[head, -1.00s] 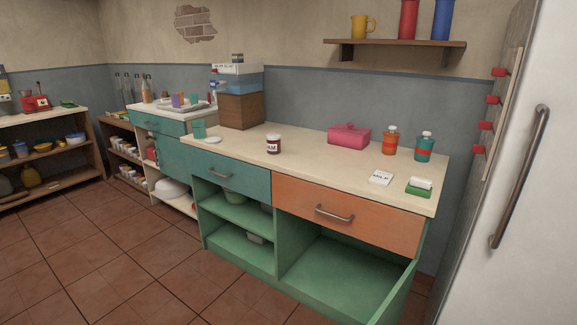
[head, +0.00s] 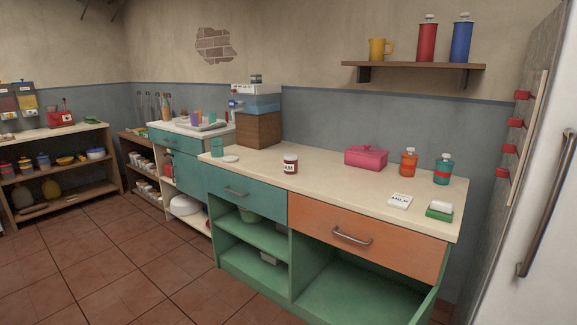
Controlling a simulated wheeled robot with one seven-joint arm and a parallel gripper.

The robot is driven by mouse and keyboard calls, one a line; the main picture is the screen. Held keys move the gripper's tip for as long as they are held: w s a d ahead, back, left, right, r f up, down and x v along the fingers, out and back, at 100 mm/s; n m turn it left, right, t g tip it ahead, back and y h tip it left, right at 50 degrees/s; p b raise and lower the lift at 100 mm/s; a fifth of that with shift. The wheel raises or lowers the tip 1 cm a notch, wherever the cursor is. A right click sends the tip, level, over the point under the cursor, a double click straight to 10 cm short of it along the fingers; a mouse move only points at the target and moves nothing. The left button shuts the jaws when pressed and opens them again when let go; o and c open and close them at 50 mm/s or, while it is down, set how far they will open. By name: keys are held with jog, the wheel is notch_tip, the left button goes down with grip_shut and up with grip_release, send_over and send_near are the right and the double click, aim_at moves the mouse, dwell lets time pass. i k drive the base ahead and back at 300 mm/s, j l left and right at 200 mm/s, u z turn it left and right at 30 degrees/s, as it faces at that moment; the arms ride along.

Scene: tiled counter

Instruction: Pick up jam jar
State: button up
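The jam jar (head: 290,164) stands upright on the cream counter top (head: 330,182), near its front edge and above the teal drawer. It is small and dark red, with a white lid and a white label whose visible letters read "AM". Nothing touches it. My gripper is not in view.
A pink box (head: 366,156), an orange bottle (head: 408,163), a teal bottle (head: 443,170), a milk-labelled packet (head: 400,201) and a green sponge-like item (head: 439,211) stand to the right. Counter around the jar is clear.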

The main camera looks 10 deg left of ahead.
aim_at(290, 160)
jog(key=i+j, duration=0.1)
jog(key=j, duration=0.4)
jog(key=i+j, duration=0.1)
jog(key=j, duration=0.35)
jog(key=i+j, duration=0.1)
jog(key=j, duration=0.4)
jog(key=i+j, duration=0.1)
jog(key=j, duration=0.35)
jog(key=i+j, duration=0.2)
jog(key=i, duration=0.25)
jog(key=i+j, duration=0.2)
jog(key=i, duration=0.25)
jog(key=i+j+u, duration=0.1)
jog(key=i+j, duration=0.15)
jog(key=i, duration=0.15)
jog(key=i+j, duration=0.15)
jog(key=i, duration=0.3)
jog(key=i+l, duration=0.1)
jog(key=i, duration=0.6)
